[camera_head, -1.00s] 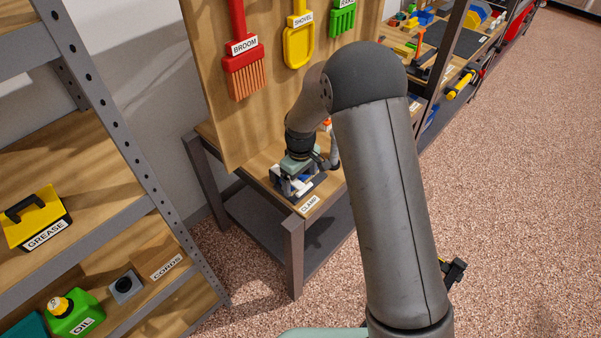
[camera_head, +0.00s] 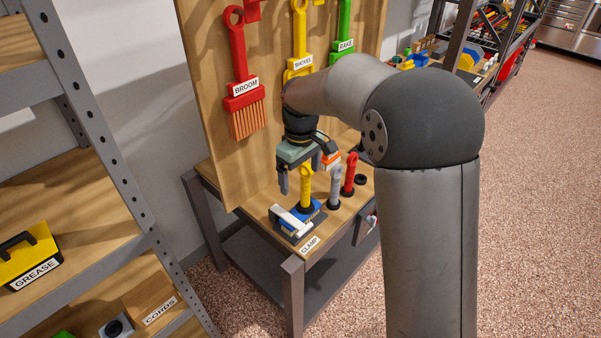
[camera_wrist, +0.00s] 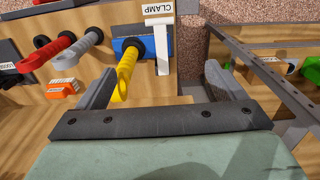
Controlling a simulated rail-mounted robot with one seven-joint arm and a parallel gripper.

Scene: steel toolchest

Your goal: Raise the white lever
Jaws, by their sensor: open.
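A pale grey-white lever (camera_head: 334,188) stands upright on the wooden bench between a yellow lever (camera_head: 305,188) and a red lever (camera_head: 349,174). In the wrist view the pale lever (camera_wrist: 78,48) lies left of the yellow lever (camera_wrist: 125,72) and outside my left finger. My gripper (camera_wrist: 160,70) is open and empty. The yellow lever's handle shows between its fingers, closer to the left one; I cannot tell whether they touch. In the head view my gripper (camera_head: 298,174) hangs above the bench by the yellow lever.
The blue and white clamp (camera_head: 292,218) sits at the bench's front corner. An orange-white labelled piece (camera_head: 331,160) is behind the levers. The pegboard (camera_head: 208,110) with broom and shovel rises at the back. A metal shelf (camera_head: 95,130) stands left.

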